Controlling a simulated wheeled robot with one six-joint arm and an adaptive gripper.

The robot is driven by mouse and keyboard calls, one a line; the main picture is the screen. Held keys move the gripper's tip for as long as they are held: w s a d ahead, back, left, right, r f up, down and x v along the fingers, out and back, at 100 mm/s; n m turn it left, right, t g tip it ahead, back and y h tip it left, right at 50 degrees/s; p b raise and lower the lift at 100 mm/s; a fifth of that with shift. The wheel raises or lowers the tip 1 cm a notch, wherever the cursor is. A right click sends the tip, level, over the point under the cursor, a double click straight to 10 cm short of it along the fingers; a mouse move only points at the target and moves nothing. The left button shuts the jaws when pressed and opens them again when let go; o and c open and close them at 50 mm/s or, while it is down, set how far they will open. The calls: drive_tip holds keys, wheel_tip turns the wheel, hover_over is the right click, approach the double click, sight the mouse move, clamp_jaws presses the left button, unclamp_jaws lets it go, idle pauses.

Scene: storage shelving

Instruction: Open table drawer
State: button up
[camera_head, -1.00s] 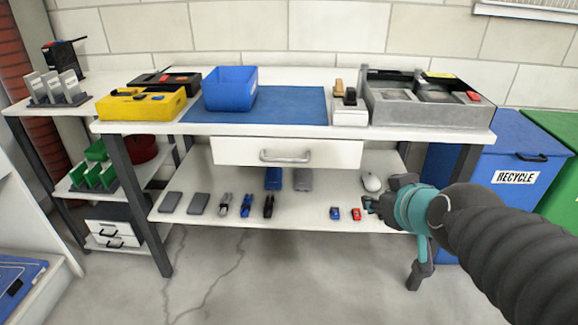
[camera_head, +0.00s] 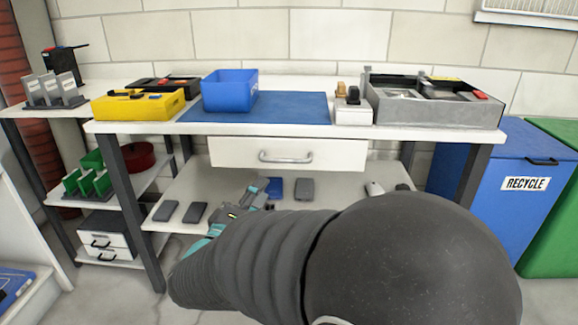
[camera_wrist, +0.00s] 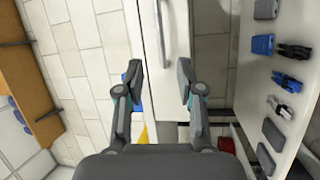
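The white table drawer (camera_head: 230,152) hangs under the table top in the head view and looks closed. Its grey metal handle (camera_head: 285,158) runs across the middle of its front. In the wrist view the drawer front (camera_wrist: 150,25) and the handle (camera_wrist: 165,35) run up and down, ahead of the fingers. My gripper (camera_wrist: 160,78) is open, with nothing between its fingers. The handle lies beyond the fingertips, apart from them. In the head view my gripper (camera_head: 252,197) is below and left of the handle, partly hidden by my arm.
The table top (camera_head: 520,128) holds a blue bin (camera_head: 229,90), a yellow box (camera_head: 110,108) and a grey tray (camera_head: 440,114). The lower shelf (camera_head: 180,190) carries several small devices. A blue recycle bin (camera_head: 500,205) stands at right.

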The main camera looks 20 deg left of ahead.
sight(284, 162)
drive_tip(key=shift+h, duration=0.4)
drive_tip(key=b+x, duration=0.1)
drive_tip(key=x, duration=1.1)
drive_tip(key=shift+w+b, duration=0.3)
clamp_jaws()
